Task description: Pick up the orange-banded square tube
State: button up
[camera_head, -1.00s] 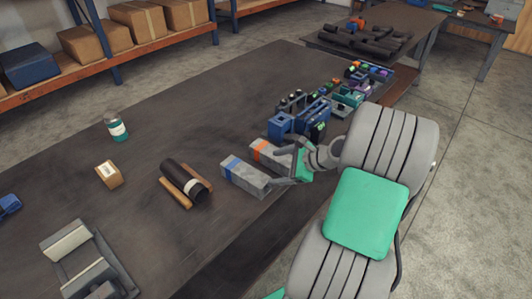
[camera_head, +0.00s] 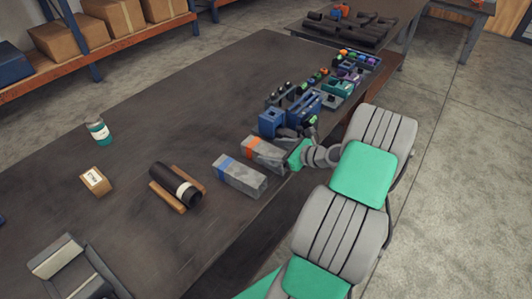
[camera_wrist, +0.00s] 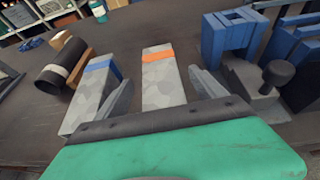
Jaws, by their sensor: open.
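The orange-banded square tube (camera_head: 265,153) is a grey mottled bar with an orange band near its far end, lying on the dark table. In the wrist view the orange-banded tube (camera_wrist: 161,80) lies between the two spread fingers of my gripper (camera_wrist: 163,92), with gaps on both sides. In the head view my gripper (camera_head: 290,146) is at the tube's right end, its fingers partly hidden. A similar blue-banded square tube (camera_head: 240,176) lies parallel just to the left, and it also shows in the wrist view (camera_wrist: 92,95), beside my left finger.
Blue fixtures (camera_head: 303,108) stand close behind the orange-banded tube, and a blue block (camera_wrist: 230,35) is right of it in the wrist view. A black pipe (camera_head: 176,184) rests on wooden strips. A small box (camera_head: 96,181) and a can (camera_head: 98,131) stand at left. The table's far middle is clear.

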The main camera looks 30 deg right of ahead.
jog(key=x, duration=0.2)
jog(key=shift+w+f, duration=0.1)
jog(key=shift+w, duration=0.15)
jog(key=shift+c, duration=0.3)
grip_shut()
dwell(0.4)
